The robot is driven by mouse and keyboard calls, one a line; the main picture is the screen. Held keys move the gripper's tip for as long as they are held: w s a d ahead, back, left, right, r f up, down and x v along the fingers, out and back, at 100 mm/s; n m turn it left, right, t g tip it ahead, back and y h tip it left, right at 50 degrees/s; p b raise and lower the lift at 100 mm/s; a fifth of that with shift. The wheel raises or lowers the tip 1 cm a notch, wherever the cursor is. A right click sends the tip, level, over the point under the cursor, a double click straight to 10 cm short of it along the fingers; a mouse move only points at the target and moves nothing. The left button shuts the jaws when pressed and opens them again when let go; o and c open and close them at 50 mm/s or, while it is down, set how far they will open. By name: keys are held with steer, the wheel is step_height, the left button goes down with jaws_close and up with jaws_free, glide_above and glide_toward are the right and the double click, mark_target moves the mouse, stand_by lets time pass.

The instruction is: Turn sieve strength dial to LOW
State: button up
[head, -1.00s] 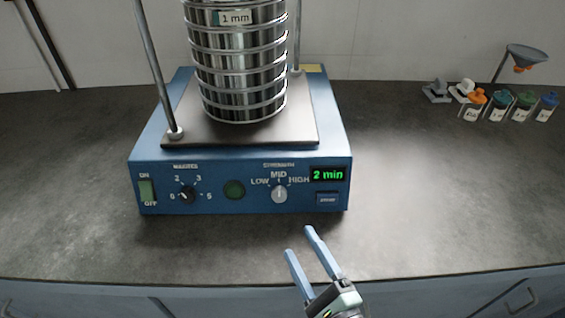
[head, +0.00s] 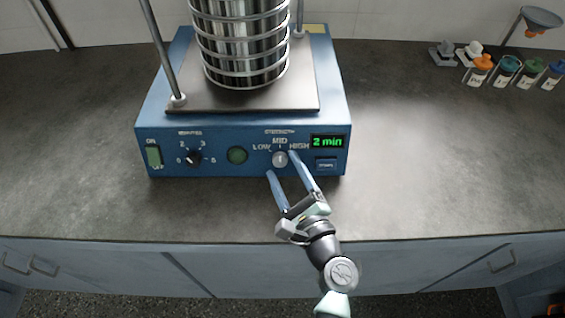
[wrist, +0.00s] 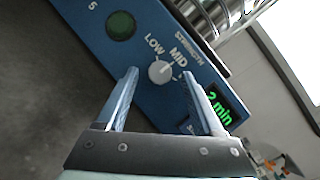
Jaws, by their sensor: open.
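The strength dial (head: 280,159) is a light grey knob on the front of the blue sieve shaker (head: 215,165). LOW, MID and HIGH are printed around it, and its mark points up toward MID. In the wrist view the dial (wrist: 160,71) shows between my fingers, its mark toward MID. My gripper (head: 280,163) is open, with its two blue fingertips on either side of the dial in the picture. In the wrist view my gripper (wrist: 160,73) has a gap on both sides of the knob. Whether a fingertip touches the panel I cannot tell.
A minutes dial (head: 193,158), a green button (head: 237,155) and a green-lit switch (head: 153,156) sit left on the panel. A display (head: 328,142) reads 2 min. A sieve stack (head: 245,50) stands on top. Several small bottles (head: 505,71) stand far right.

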steer(key=shift+x, duration=0.95)
jaws_close()
